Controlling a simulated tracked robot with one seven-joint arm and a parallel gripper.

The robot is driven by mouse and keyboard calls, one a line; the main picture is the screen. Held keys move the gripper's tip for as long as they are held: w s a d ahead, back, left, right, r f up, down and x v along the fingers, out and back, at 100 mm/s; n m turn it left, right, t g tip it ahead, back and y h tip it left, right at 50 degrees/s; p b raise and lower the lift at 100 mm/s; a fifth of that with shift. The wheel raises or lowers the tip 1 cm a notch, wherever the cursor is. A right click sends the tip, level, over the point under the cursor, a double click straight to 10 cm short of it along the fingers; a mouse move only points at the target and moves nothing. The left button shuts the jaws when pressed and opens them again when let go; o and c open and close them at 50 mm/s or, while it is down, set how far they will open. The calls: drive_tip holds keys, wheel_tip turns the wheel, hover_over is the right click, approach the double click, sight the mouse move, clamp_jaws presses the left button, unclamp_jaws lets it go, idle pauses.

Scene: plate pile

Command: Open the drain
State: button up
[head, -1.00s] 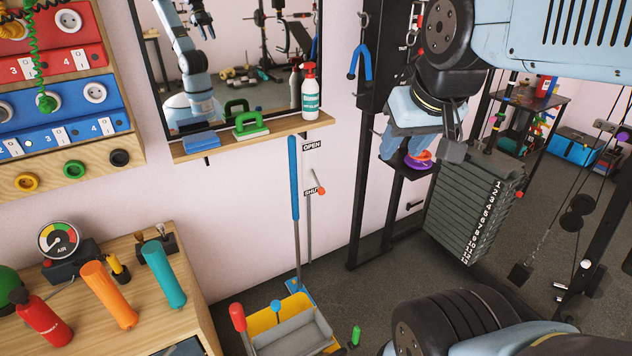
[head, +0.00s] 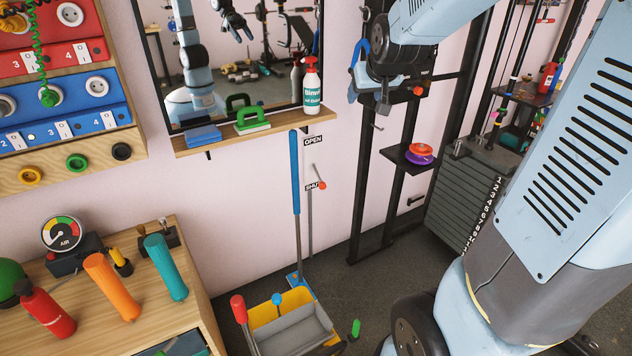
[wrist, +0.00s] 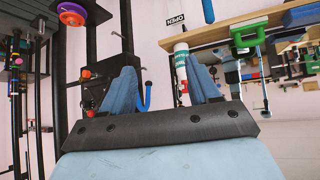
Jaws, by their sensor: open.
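A thin grey pipe (head: 309,220) runs down the wall below the mirror shelf. A lever with a red-orange tip (head: 320,185) sits on it, slanting down to the right, with the tip beside the SHUT label (head: 312,187). The OPEN label (head: 313,142) is above; it also shows upside down in the wrist view (wrist: 175,20). My gripper (wrist: 163,88) is open and empty, its two blue fingers apart. In the head view it is up by the dark rack, right of and above the lever, partly hidden by my arm. The lever is not visible in the wrist view.
The wooden shelf (head: 255,137) holds a spray bottle (head: 311,88), a green-handled float and a blue block. A blue mop handle (head: 295,175) stands just left of the pipe, above a yellow bucket (head: 262,321). A rack shelf (head: 408,160) with discs juts out at right.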

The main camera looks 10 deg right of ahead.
sight(323, 185)
drive_tip(key=w+d+f+n+t, duration=0.1)
drive_tip(key=w+f+t, duration=0.1)
drive_tip(key=w+f, duration=1)
drive_tip(key=w+d+f+t, duration=0.1)
drive_tip(key=w+f+t, duration=0.2)
drive_tip(key=w+f, duration=0.9)
wheel_tip(323, 185, down, 29)
drive_tip(key=a+n+t+y, duration=0.2)
drive_tip(key=n+t+y, duration=0.1)
drive_tip(key=t+y, duration=0.1)
drive_tip(key=w, duration=0.4)
drive_tip(key=w+a, duration=0.1)
drive_tip(key=w, duration=0.4)
drive_tip(key=w+a, duration=0.1)
drive_tip(key=w, duration=0.3)
drive_tip(key=shift+w+a, duration=0.1)
drive_tip(key=shift+w, duration=0.3)
